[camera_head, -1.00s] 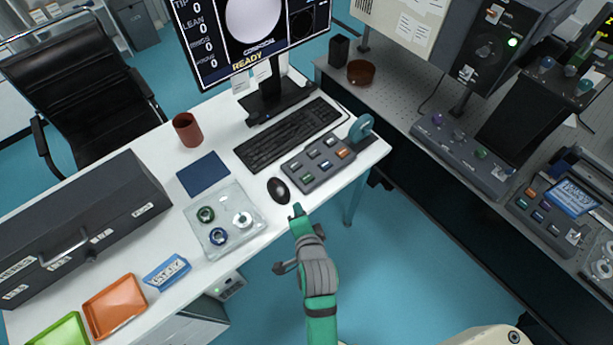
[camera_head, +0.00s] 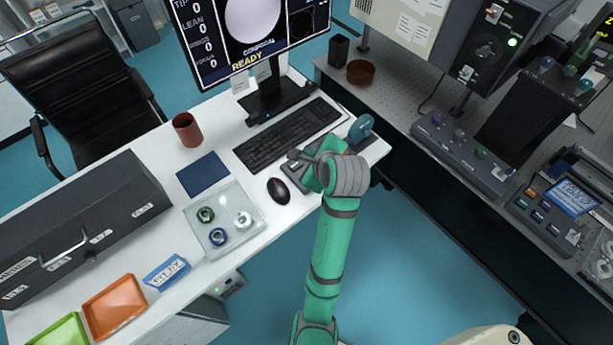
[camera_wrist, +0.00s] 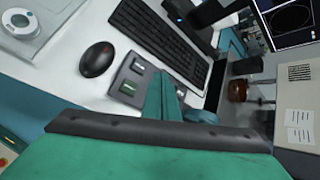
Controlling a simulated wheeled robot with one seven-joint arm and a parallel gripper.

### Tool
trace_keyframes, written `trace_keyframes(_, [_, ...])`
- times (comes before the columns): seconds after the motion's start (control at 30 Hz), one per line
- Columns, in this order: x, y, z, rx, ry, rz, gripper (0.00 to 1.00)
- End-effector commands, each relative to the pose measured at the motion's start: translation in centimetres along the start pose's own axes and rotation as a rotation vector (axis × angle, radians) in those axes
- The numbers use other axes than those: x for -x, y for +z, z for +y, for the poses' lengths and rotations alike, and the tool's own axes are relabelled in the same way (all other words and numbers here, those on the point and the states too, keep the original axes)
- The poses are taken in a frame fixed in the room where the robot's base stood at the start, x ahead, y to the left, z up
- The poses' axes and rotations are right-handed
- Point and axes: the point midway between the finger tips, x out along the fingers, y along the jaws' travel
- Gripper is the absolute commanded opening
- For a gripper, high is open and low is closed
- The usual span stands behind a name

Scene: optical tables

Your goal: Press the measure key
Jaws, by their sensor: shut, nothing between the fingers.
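The grey key panel (camera_head: 292,170) lies on the white desk, between the keyboard and the near edge. My arm covers most of it in the head view. In the wrist view its left part (camera_wrist: 115,92) shows, with a green key (camera_wrist: 128,88) and a pale key (camera_wrist: 138,67). I cannot read the key labels, so I cannot tell which is the measure key. My gripper (camera_wrist: 163,82) is shut and empty over the panel and hides its other keys. I cannot tell whether the fingertips touch a key. The monitor (camera_head: 250,35) shows READY.
A black mouse (camera_head: 278,190) lies left of the panel and a keyboard (camera_head: 287,137) behind it. A teal round-topped object (camera_head: 361,128) stands close to the panel's right. A clear tray (camera_head: 205,240) with rings lies further left.

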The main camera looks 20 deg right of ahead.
Motion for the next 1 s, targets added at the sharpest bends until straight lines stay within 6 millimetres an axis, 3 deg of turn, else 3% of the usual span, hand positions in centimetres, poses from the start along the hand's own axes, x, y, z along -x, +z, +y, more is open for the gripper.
trace_keyframes(0.37, [-0.7, -0.6, 0.6, 0.002, 0.001, 0.001, 0.0])
trace_keyframes(1.0, [-5.7, -4.2, 4.1, 0.002, 0.001, 0.001, 0.0])
